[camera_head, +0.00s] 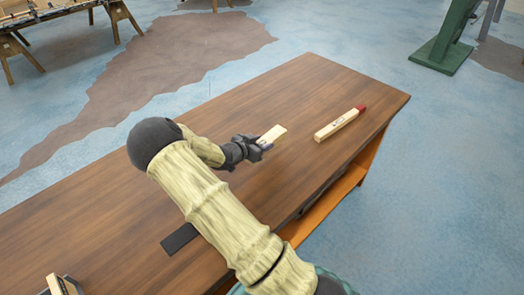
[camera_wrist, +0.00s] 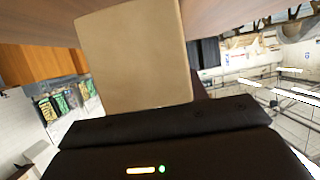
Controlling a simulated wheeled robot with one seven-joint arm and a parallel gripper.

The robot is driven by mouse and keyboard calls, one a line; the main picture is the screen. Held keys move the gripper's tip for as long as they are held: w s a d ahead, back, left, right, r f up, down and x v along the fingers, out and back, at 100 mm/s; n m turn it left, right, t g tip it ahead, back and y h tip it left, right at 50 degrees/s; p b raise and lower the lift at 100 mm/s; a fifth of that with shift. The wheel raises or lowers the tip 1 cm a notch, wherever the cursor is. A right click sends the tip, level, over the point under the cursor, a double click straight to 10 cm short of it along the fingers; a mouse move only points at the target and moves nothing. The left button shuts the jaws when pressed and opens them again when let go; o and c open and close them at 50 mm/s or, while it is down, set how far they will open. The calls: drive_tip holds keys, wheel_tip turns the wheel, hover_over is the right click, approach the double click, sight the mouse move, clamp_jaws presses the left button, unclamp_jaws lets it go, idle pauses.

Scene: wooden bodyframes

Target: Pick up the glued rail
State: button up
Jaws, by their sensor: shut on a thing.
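My gripper (camera_head: 262,145) is shut on a pale wooden piece (camera_head: 273,134) over the middle of the brown workbench (camera_head: 160,205). The held piece sticks out past the fingertips, and its gripped end is hidden by the fingers. In the wrist view the same piece (camera_wrist: 135,55) fills the upper middle, above the dark gripper body. A second pale wooden bar (camera_head: 338,124) with a red end and dark marks on its side lies on the bench to the right, apart from my gripper. I cannot tell from the pictures which piece is the glued rail.
A dark flat strip (camera_head: 180,239) lies on the bench near my arm. A dark holder with a wooden piece (camera_head: 57,285) is at the lower left. The bench top beyond my gripper is clear. A green machine base (camera_head: 441,55) stands on the floor at the back right.

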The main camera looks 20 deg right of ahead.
sight(261, 143)
wheel_tip(261, 143, up, 5)
drive_tip(key=shift+r, duration=0.1)
idle(0.9)
